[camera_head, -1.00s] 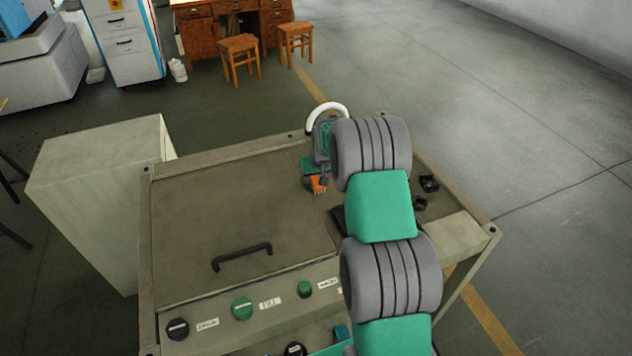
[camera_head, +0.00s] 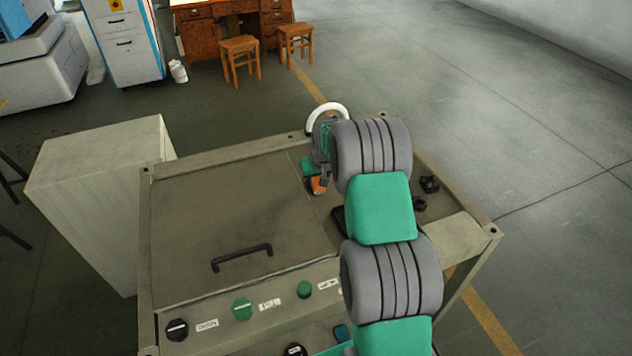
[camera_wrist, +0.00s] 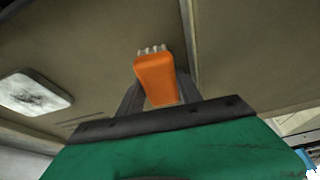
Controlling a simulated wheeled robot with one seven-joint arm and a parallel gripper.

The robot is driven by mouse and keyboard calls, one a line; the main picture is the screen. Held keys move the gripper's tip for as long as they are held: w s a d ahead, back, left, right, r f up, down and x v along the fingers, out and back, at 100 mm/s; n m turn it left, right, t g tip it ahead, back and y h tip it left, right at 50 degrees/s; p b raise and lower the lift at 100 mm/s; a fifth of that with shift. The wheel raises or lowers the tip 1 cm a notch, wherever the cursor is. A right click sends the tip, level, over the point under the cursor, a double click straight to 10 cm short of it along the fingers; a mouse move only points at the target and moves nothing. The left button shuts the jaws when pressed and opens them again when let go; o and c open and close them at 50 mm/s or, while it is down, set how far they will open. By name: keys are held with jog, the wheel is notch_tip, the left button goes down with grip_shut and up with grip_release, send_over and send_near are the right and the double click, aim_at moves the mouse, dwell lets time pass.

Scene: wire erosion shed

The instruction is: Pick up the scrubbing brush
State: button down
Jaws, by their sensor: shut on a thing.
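The scrubbing brush (camera_wrist: 157,80) has an orange body with pale bristles at its far end. In the wrist view it sits between the two dark fingers of my gripper (camera_wrist: 158,92), which is shut on it. In the head view the orange brush (camera_head: 318,186) shows small beside my gripper (camera_head: 312,178), over the far right part of the machine top. My arm hides part of that area. I cannot tell whether the brush touches the surface.
The machine top (camera_head: 230,210) is a broad panel with a black handle (camera_head: 242,257) and knobs along its front. Small dark parts (camera_head: 429,184) lie right of my arm. A pale cabinet (camera_head: 100,190) stands at left. A whitish rectangular thing (camera_wrist: 35,93) shows in the wrist view.

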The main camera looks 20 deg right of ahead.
jog(key=shift+r, duration=0.5)
jog(key=s+d+r+b, duration=0.4)
jog(key=s+d+r, duration=0.5)
jog(key=r, duration=0.3)
jog(key=shift+s+d+r+b, duration=0.2)
jog(key=shift+d+b, duration=0.15)
jog(key=shift+d, duration=0.35)
